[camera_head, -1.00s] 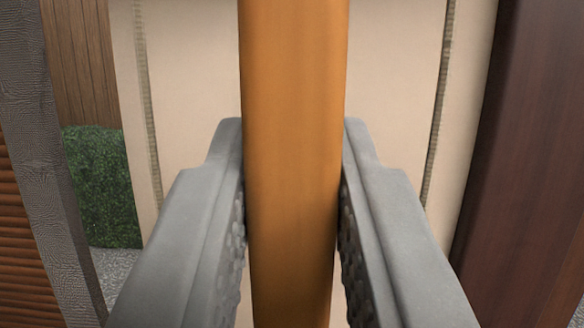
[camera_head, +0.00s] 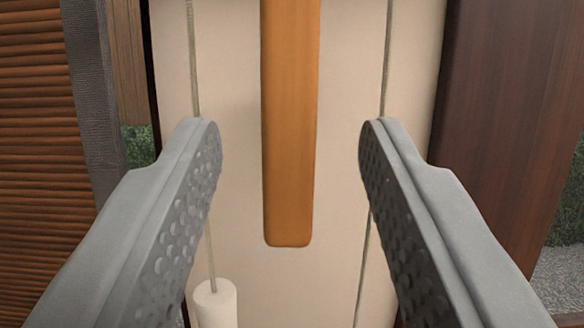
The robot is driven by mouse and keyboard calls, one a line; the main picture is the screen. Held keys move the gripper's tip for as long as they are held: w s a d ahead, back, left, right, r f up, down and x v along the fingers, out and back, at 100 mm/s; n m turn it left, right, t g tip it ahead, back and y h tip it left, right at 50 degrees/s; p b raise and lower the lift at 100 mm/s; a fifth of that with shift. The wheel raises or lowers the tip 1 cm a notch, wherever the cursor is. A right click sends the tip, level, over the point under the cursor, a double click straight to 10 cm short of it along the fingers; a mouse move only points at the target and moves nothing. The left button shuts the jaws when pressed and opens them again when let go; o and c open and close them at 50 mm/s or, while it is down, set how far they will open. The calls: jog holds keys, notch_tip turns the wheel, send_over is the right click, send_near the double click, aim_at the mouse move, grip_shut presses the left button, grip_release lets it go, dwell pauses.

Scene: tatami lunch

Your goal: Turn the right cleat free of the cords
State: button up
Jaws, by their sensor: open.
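An orange-brown wooden bar, which looks like the cleat (camera_head: 290,130), stands upright in front of a cream panel. Its rounded lower end shows; its top runs out of the picture. My gripper (camera_head: 290,135) is open, with one finger well to each side of the bar and clear gaps between. The bar is farther off than the fingertips and nothing is held. A thin cord (camera_head: 193,60) runs down left of the bar, and another cord (camera_head: 387,60) runs down right of it. Both pass partly behind my fingers.
A white cylinder (camera_head: 215,304) hangs at the lower end of the left cord. The cream panel (camera_head: 340,200) lies behind the bar. A slatted blind (camera_head: 35,130) is at the left and a dark wooden post (camera_head: 500,130) at the right.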

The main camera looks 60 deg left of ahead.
jog(key=v, duration=1.2)
jog(key=shift+d+f, duration=0.1)
jog(key=shift+f, duration=0.05)
jog(key=s+a+f+m+h, duration=0.4)
jog(key=s+f+m+h, duration=0.3)
jog(key=s+f+h, duration=0.45)
jog(key=s+d+f+m+t+h, duration=0.2)
jog(key=s+d+f+h, duration=0.1)
jog(key=s+f, duration=0.5)
jog(key=s+d+f+m+t+h, duration=0.2)
jog(key=s+f, duration=0.6)
jog(key=s, duration=0.7)
jog(key=shift+d+f+m+t+h, duration=0.35)
jog(key=shift+d+t+h, duration=0.25)
jog(key=shift+d+h, duration=0.4)
